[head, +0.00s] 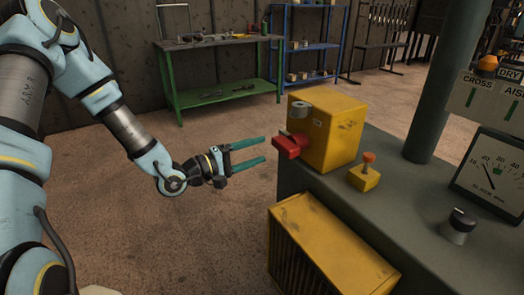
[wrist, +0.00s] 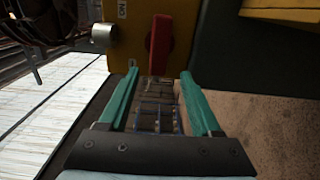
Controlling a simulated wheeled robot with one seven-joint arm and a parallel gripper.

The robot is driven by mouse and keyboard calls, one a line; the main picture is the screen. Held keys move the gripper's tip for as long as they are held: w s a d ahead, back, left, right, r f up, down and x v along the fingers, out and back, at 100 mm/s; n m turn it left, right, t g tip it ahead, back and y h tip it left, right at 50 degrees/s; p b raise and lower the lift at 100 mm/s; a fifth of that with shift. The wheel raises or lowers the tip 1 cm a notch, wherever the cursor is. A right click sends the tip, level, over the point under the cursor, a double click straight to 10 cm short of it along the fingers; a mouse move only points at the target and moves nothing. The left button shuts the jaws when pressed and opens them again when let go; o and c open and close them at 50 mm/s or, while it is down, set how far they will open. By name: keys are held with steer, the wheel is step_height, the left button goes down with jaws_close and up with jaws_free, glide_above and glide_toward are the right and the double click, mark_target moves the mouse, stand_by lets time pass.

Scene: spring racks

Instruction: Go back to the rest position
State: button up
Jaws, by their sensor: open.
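My gripper (head: 264,151) is open and empty, with two green fingers apart in the head view. It points at the yellow box (head: 335,138) with a red handle (head: 291,146) on the grey cabinet top, with a gap before the handle. In the wrist view the open fingers (wrist: 158,78) reach toward the red handle (wrist: 160,42), which stands in line with the gap between them. A grey metal cylinder (wrist: 104,35) on the yellow box shows at the left there. No rest position is marked in either view.
The grey cabinet (head: 385,212) carries a small yellow switch block (head: 364,179), a black knob (head: 460,222) and a dial (head: 493,168). A yellow vented housing (head: 335,250) juts out below. A grey post (head: 446,80) stands behind. A green workbench (head: 222,92) is farther back; floor between is clear.

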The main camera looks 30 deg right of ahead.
stand_by(0.4)
steer(key=w+a+f+m+t+y, duration=0.15)
steer(key=w+a+y, duration=0.25)
steer(key=a, duration=0.4)
steer(key=w+a+t+y+p, duration=0.1)
steer(key=w+a+t+y, duration=0.3)
steer(key=a, duration=0.4)
steer(key=w+a+m+t+y, duration=0.1)
steer(key=w+a+y, duration=0.4)
steer(key=a, duration=0.2)
steer(key=s+a+r+g+y, duration=0.1)
steer(key=s+a+r, duration=0.1)
steer(key=s+a, duration=0.2)
steer(key=s+a+r+n+g+y+p, duration=0.1)
steer(key=s+a+r+y, duration=0.1)
steer(key=a, duration=0.6)
steer(key=s+a+r+n+g+y, duration=0.1)
steer(key=s+a+r, duration=0.3)
steer(key=s+a, duration=0.1)
steer(key=shift+s+a+r+g+y, duration=0.2)
steer(key=shift+s+a+g+y, duration=0.15)
steer(key=shift+s+a+y, duration=0.1)
